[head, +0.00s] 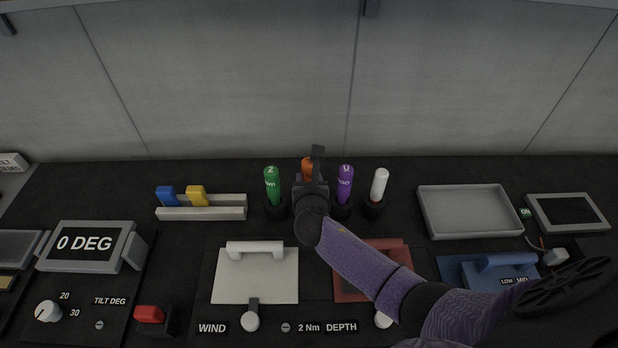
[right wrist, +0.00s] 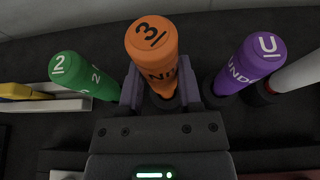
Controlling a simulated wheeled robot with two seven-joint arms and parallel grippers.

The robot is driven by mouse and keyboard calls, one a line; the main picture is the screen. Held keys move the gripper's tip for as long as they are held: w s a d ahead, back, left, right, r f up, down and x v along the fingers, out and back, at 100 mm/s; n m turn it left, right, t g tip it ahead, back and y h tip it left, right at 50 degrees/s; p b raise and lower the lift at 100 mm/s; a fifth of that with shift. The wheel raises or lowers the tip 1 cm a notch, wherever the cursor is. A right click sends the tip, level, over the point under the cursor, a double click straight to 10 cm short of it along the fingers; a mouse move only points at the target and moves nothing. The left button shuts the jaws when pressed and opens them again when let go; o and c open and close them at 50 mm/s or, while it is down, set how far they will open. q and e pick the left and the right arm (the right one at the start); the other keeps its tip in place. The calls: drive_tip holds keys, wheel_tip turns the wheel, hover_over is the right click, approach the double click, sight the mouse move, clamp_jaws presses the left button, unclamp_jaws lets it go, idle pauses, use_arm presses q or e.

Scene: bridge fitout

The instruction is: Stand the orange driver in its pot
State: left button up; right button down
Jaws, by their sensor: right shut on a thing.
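The orange driver (right wrist: 152,45), marked 3, stands between the fingers of my right gripper (right wrist: 160,92) in the right wrist view. In the head view the orange driver (head: 307,166) shows only at its top, behind my right gripper (head: 313,180). The gripper is shut on it. The driver looks about upright, in the row between the green and purple drivers. A dark round pot rim shows in part below it in the wrist view; I cannot tell how deep the driver sits. My left gripper is not in view.
The green driver (head: 272,185) and purple driver (head: 345,184) stand close on either side in dark pots. A white driver (head: 379,185) stands further right. A grey rack (head: 202,213) holds blue and yellow pieces. An empty grey tray (head: 470,211) lies right.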

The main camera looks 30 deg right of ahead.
drive_tip(key=shift+f+b, duration=0.4)
drive_tip(key=shift+f, duration=0.15)
drive_tip(key=shift+f+b, duration=0.35)
drive_tip(key=shift+f, duration=0.1)
drive_tip(key=c, duration=0.6)
unclamp_jaws()
drive_tip(key=shift+o, duration=2)
